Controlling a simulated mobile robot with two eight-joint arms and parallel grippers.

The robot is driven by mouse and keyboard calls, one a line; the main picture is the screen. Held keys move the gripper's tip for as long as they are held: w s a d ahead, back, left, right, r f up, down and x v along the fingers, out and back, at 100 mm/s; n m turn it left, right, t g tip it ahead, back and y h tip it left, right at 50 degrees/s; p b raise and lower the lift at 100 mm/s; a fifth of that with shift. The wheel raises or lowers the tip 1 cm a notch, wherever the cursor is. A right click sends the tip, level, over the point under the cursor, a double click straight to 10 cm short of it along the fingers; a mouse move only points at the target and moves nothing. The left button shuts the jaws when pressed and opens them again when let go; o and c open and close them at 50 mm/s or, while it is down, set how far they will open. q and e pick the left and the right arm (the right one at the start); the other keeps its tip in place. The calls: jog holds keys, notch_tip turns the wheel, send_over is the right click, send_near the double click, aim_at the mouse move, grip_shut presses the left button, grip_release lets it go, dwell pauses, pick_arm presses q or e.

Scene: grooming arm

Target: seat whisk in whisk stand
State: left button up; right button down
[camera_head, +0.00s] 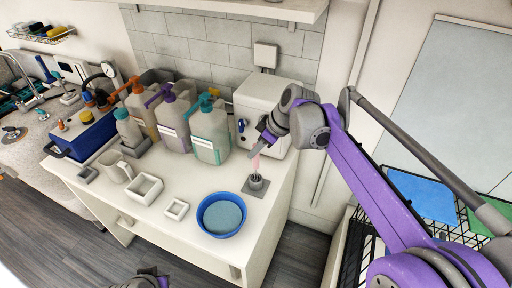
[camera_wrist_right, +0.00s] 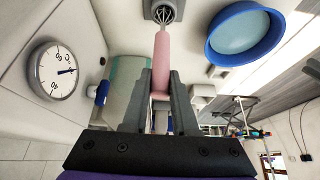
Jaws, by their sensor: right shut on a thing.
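The whisk has a pink handle (camera_wrist_right: 162,62) and a wire head (camera_wrist_right: 164,15). My right gripper (camera_head: 266,141) is shut on the handle, and its fingers also show in the right wrist view (camera_wrist_right: 160,92). The whisk (camera_head: 256,162) hangs wires down over the small grey whisk stand (camera_head: 257,186) near the counter's right end. In the right wrist view the wires overlap the stand (camera_wrist_right: 155,8); I cannot tell whether they are inside it or just above. A dark part of my left gripper (camera_head: 150,276) shows at the bottom edge, its fingers unclear.
A blue bowl (camera_head: 221,214) stands left of the stand. A white boxy unit (camera_head: 265,100) is close behind my right gripper. Large pump bottles (camera_head: 209,130) line the back. White square dishes (camera_head: 146,188) and a cup (camera_head: 116,166) stand further left.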

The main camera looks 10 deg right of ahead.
jog(key=shift+f+b, duration=0.45)
jog(key=shift+f, duration=0.55)
jog(key=c, duration=0.6)
grip_release()
jog(key=v, duration=1)
jog(key=shift+s+d+r+p, duration=0.1)
jog(key=shift+d+r+p, duration=0.1)
jog(key=shift+r+p, duration=0.15)
jog(key=s+d+f+m+h, duration=0.1)
jog(key=s+f+m, duration=0.2)
jog(key=s+f, duration=0.3)
jog(key=s+d+f+m+t+h, duration=0.1)
jog(key=s+f+m+h, duration=0.1)
jog(key=s+f+m, duration=0.2)
jog(key=s+d+f+m+t+h, duration=0.1)
jog(key=s+f+m, duration=0.2)
jog(key=s+f, duration=0.6)
jog(key=shift+s+f+m+h, duration=0.1)
jog(key=shift+s+m+h, duration=0.1)
jog(key=shift+s, duration=1.2)
jog(key=shift+s+f+m+h, duration=0.1)
jog(key=shift+s+m, duration=0.1)
jog(key=shift+s, duration=1.2)
